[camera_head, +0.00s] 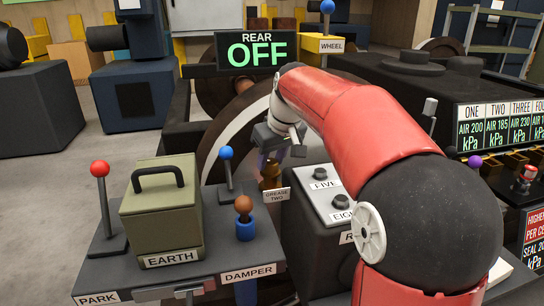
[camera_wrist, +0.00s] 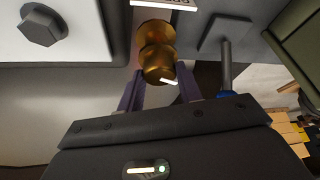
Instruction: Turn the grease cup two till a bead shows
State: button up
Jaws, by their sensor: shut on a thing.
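The brass grease cup (camera_head: 270,175) stands beside the white "GREASE TWO" label (camera_head: 277,196), in front of the large wheel in the head view. In the wrist view the same cup (camera_wrist: 156,48) is a rounded, stepped brass piece between my fingers. My gripper (camera_wrist: 158,85) is shut on the cup, one purple-grey finger on each side of it. In the head view my gripper (camera_head: 270,158) reaches down to the cup from above. A small pale mark shows at the cup's near end in the wrist view; I cannot tell whether it is grease or glare.
The "EARTH" box (camera_head: 163,215), the blue-knobbed lever (camera_head: 226,165) and the damper knob (camera_head: 245,220) stand left of the cup. A dark box with "FIVE" and "EIGHT" buttons (camera_head: 341,202) is close on the right. A "REAR OFF" sign (camera_head: 257,50) hangs behind.

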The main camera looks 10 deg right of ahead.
jog(key=shift+m+h, duration=0.4)
jog(key=shift+m, duration=0.6)
jog(key=o, duration=1)
jog(key=p+v, duration=0.1)
jog(key=v, duration=0.7)
jog(key=shift+f, duration=0.1)
